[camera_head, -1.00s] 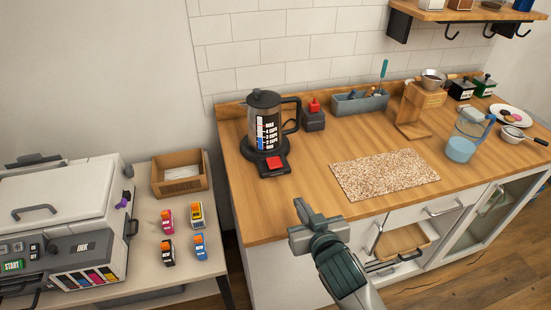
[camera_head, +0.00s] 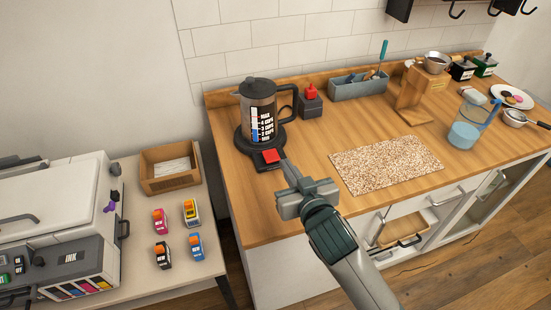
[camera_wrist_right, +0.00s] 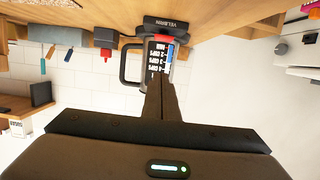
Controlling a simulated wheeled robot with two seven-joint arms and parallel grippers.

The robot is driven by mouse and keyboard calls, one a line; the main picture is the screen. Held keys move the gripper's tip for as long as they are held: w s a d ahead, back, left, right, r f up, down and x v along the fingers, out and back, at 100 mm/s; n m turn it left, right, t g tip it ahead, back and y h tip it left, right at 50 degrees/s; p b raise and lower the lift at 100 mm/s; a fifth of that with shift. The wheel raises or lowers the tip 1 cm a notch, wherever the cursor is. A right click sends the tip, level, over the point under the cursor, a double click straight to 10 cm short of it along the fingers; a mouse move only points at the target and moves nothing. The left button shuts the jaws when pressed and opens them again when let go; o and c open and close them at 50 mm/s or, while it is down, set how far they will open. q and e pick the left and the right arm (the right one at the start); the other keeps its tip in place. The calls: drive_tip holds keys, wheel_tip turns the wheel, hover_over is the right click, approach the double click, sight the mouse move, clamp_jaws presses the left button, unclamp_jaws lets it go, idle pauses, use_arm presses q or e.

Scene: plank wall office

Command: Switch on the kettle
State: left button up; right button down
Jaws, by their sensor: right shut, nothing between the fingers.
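The kettle (camera_head: 262,112), dark-lidded with a black handle and a printed level scale, stands upright on its round black base (camera_head: 246,146) on the wooden counter. A red switch (camera_head: 270,156) sits on the front of the base. My right gripper (camera_head: 285,165) is shut and empty, its tips just beside the red switch; I cannot tell whether they touch it. In the right wrist view, upside down, the shut fingers (camera_wrist_right: 160,98) point at the kettle (camera_wrist_right: 152,60) and partly cover it. The red switch (camera_wrist_right: 158,38) shows beyond them. My left gripper is not in view.
A dark box with a red top (camera_head: 311,102) stands right of the kettle. A speckled mat (camera_head: 386,163) lies right of my gripper. A grey bin (camera_head: 358,86), a wooden stand (camera_head: 411,95) and a jug (camera_head: 467,132) stand farther right. A printer (camera_head: 60,230) is on the left table.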

drive_tip(key=p, duration=0.3)
approach(271, 154)
drive_tip(key=w+a+r, duration=0.1)
drive_tip(key=w+r, duration=0.3)
drive_tip(key=f, duration=0.1)
drive_tip(key=w+f, duration=0.1)
drive_tip(key=f, duration=0.1)
drive_tip(key=shift+a, duration=0.2)
drive_tip(key=shift+s+f+p, duration=0.1)
drive_tip(key=shift+f+p, duration=0.2)
drive_tip(key=shift+f, duration=0.35)
drive_tip(key=shift+f, duration=0.15)
drive_tip(key=shift+f+b, duration=0.3)
drive_tip(key=shift+f, duration=0.1)
drive_tip(key=shift+s, duration=0.1)
drive_tip(key=shift+r, duration=0.2)
